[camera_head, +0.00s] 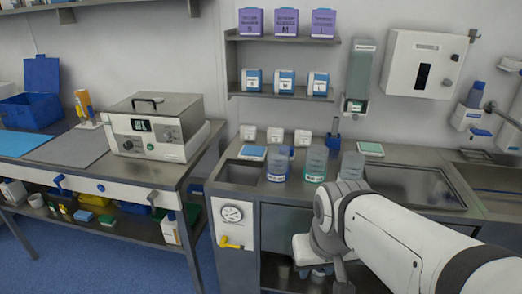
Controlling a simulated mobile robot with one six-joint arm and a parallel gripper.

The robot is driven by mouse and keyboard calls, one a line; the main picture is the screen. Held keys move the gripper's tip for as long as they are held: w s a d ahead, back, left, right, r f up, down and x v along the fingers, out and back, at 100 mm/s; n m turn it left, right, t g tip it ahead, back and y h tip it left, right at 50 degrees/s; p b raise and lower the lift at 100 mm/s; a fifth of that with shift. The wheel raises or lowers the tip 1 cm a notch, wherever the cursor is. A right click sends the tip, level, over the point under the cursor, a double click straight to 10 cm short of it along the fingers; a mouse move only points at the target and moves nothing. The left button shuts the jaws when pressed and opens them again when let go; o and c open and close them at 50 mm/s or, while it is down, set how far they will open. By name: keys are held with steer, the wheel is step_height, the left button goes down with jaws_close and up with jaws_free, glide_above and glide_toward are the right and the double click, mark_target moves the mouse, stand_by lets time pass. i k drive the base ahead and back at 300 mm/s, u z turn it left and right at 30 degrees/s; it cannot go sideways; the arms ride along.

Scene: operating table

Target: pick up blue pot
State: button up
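A clear pot with a blue band (278,164) stands upright on the steel counter, left of a clear pot with a green band (316,164). A third, greyish pot (351,166) stands to their right, its lower part hidden by my arm. My arm reaches in from the lower right and bends down in front of the counter. My gripper's fingers cannot be made out clearly at the arm's lower end. My arm's end is apart from the blue-banded pot, in front of it and to its right.
The steel counter (410,155) has a sink recess (240,172) at left and a basin at right. Several small white boxes stand along its back. Wall shelves (283,95) hang above. A grey device (155,127) sits on the left bench. Blue floor shows at lower left.

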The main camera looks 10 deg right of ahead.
mark_target(277, 169)
steer(key=z, duration=0.05)
steer(key=i, duration=0.9)
steer(key=u, duration=0.05)
